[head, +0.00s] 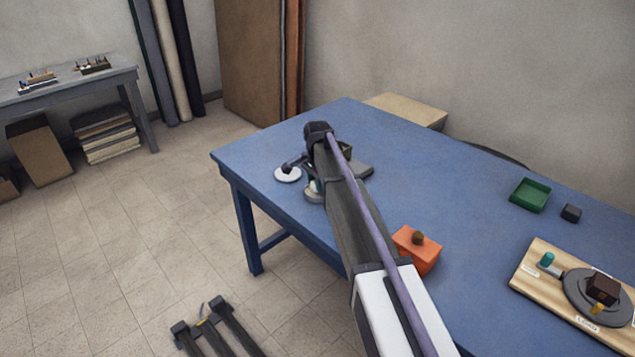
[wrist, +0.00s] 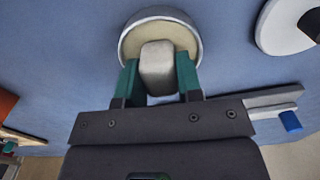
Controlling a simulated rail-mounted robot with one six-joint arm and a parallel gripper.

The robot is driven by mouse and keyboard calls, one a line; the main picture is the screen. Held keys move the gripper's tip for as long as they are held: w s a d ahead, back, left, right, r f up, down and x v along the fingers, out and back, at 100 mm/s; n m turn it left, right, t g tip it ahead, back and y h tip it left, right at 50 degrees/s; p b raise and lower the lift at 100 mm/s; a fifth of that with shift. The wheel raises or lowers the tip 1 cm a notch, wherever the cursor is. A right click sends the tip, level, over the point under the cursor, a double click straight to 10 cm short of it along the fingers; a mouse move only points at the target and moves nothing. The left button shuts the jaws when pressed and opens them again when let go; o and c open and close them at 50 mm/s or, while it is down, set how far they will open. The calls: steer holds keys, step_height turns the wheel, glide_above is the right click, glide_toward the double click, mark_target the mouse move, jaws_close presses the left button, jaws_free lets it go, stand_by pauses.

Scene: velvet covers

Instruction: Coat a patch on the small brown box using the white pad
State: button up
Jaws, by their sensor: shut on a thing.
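My gripper (wrist: 158,82) has two teal fingers shut on the white pad (wrist: 158,62), a pale rounded block. The pad is over a round dish (wrist: 124,40) with cream-coloured contents in the wrist view; I cannot tell whether it touches them. In the head view the dish (head: 313,197) is at the left end of the blue table, mostly hidden by my arm. The small brown box (head: 606,287) sits on a dark round plate (head: 575,287) on a wooden board (head: 535,278) at the right, far from my gripper. A yellow piece shows at its front.
A white disc with a dark knob (head: 288,175) lies left of the dish. An orange box (head: 420,261) with a brown knob stands beside my arm. A green tray (head: 530,195) and a dark block (head: 571,213) are at the right. The blue table (head: 465,200) is clear between.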

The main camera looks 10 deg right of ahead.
step_height(320, 180, up, 7)
steer(key=p, duration=0.7)
steer(key=shift+r, duration=0.1)
